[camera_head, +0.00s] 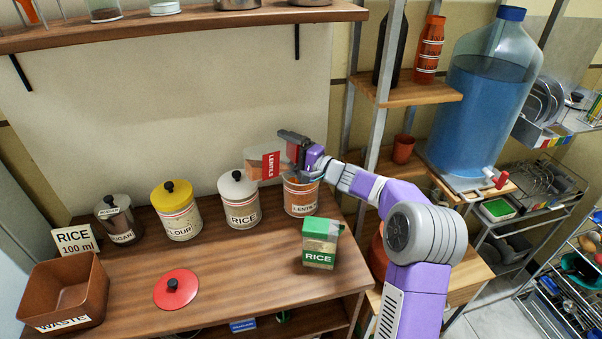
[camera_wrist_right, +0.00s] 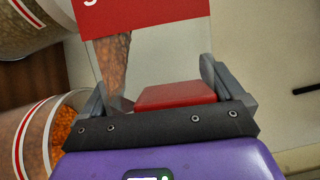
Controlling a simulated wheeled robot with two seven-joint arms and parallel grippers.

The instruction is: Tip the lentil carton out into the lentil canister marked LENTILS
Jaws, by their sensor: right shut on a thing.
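The lentil carton (camera_head: 270,165), pale with a red LENTILS label, is tipped on its side above the canister marked LENTILS (camera_head: 301,198). My right gripper (camera_head: 297,148) is shut on the carton, over the canister. In the right wrist view, the carton's red label (camera_wrist_right: 150,14) is at the top, with orange lentils (camera_wrist_right: 115,62) showing below it. I cannot tell whether these are falling. The canister (camera_wrist_right: 38,135) is open at the lower left of that view, with orange lentils (camera_wrist_right: 64,124) inside. My left gripper is out of view.
A RICE canister (camera_head: 239,200) stands close left of the LENTILS one, then FLOUR (camera_head: 177,210) and SUGAR (camera_head: 119,222). A RICE carton (camera_head: 320,245) stands in front. A red lid (camera_head: 177,289) and WASTE bin (camera_head: 65,290) are at front left. A shelf (camera_head: 190,33) hangs above.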

